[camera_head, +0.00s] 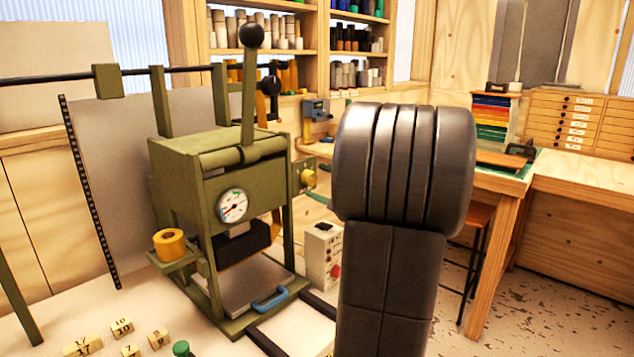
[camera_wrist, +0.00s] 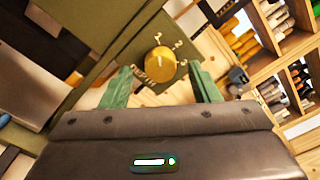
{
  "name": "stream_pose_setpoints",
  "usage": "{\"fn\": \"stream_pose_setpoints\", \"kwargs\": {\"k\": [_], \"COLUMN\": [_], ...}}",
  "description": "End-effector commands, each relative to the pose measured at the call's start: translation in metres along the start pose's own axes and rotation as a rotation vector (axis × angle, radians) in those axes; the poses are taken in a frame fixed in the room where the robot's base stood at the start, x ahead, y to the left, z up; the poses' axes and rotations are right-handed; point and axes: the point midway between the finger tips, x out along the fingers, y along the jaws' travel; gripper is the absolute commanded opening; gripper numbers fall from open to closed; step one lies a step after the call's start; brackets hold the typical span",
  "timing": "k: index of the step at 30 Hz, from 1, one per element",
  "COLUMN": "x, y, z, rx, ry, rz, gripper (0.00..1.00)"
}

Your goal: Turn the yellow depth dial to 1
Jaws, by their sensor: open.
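In the head view the dial (camera_head: 308,179) sits on the right side of the green press (camera_head: 190,165). My gripper (camera_wrist: 159,68) is open, with one green finger left and one right of the dial. I see a gap on both sides and cannot tell the distance in depth.
The press has a tall black-knobbed lever (camera_head: 251,80), a round gauge (camera_head: 233,205) and a blue handle (camera_head: 270,298). A yellow foil roll (camera_head: 170,244) sits on its left side. A white control box (camera_head: 322,254) stands below the dial. My own arm blocks the centre right.

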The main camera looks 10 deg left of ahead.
Motion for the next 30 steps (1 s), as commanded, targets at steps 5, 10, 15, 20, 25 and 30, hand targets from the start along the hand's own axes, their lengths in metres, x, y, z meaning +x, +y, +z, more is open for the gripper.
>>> {"fn": "stream_pose_setpoints", "kwargs": {"k": [5, 10, 15, 20, 25, 30], "x": [-0.040, -0.076, -0.102, -0.115, -0.119, -0.118], "y": [0.000, 0.000, -0.001, 0.000, 0.000, 0.000], "z": [-0.001, -0.001, -0.001, -0.001, 0.000, 0.000], "rx": [0.000, 0.000, 0.000, 0.000, 0.000, 0.000], "ry": [0.003, 0.005, 0.003, 0.002, 0.000, 0.000], "rz": [-0.004, -0.004, -0.003, -0.001, 0.000, 0.000], "gripper": [0.56, 0.56, 0.56, 0.56, 0.56, 0.56]}}
